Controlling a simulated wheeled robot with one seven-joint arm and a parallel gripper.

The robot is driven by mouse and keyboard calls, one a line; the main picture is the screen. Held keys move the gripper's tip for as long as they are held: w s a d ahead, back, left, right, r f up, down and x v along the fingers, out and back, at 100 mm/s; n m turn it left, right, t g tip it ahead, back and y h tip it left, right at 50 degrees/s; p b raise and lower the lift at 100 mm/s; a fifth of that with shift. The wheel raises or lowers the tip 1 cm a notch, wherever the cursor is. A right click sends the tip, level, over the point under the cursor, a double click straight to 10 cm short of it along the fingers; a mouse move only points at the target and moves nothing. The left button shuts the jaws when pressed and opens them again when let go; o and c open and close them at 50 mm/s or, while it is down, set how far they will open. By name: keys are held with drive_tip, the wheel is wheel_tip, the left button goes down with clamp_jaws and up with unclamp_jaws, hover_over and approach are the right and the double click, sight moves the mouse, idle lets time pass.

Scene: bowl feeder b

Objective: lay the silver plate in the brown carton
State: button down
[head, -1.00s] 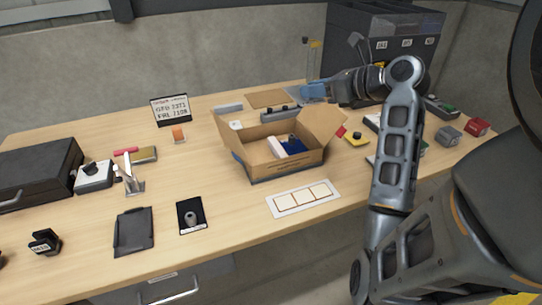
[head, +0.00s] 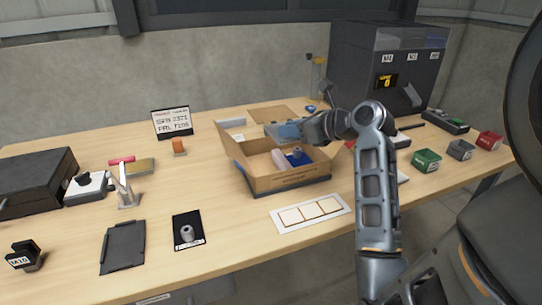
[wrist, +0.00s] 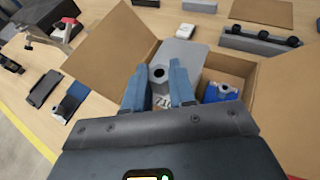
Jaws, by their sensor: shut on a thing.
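The brown carton (head: 290,181) stands open on the table with its flaps spread; it also shows in the wrist view (wrist: 112,45). My gripper (head: 291,131) is over the carton's far side. In the wrist view its blue fingers (wrist: 159,84) are shut on the silver plate (wrist: 182,52), a grey flat piece with a dark round hole. The plate (head: 272,131) is held above the carton's opening, near its far wall. The fingers hide part of the plate. I cannot tell exactly how high it is.
Inside the carton lie a white block (head: 279,159) and a blue item (head: 300,159) with a grey part. A white card with square pads (head: 311,214) lies in front. A green bin (head: 426,160) and dark machine (head: 385,75) stand right. The carton's raised flaps surround the opening.

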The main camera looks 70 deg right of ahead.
drive_tip(key=shift+w+a+f+b, duration=0.15)
drive_tip(key=shift+w+f, duration=0.8)
drive_tip(key=shift+f, duration=0.3)
drive_tip(key=shift+w+a+f+b, duration=0.1)
drive_tip(key=shift+w+a+f, duration=0.1)
drive_tip(key=shift+w+f, duration=0.9)
drive_tip(key=shift+w+a+f+b, duration=0.15)
drive_tip(key=shift+w+f, duration=0.65)
drive_tip(key=shift+f, duration=0.55)
drive_tip(key=shift+f, duration=0.6)
drive_tip(key=c, duration=0.9)
unclamp_jaws()
drive_tip(key=shift+c, duration=0.2)
drive_tip(key=shift+r, duration=0.1)
drive_tip(key=shift+r, duration=0.35)
drive_tip(key=v, duration=1.2)
drive_tip(key=shift+r+p, duration=0.15)
drive_tip(key=shift+p, duration=0.2)
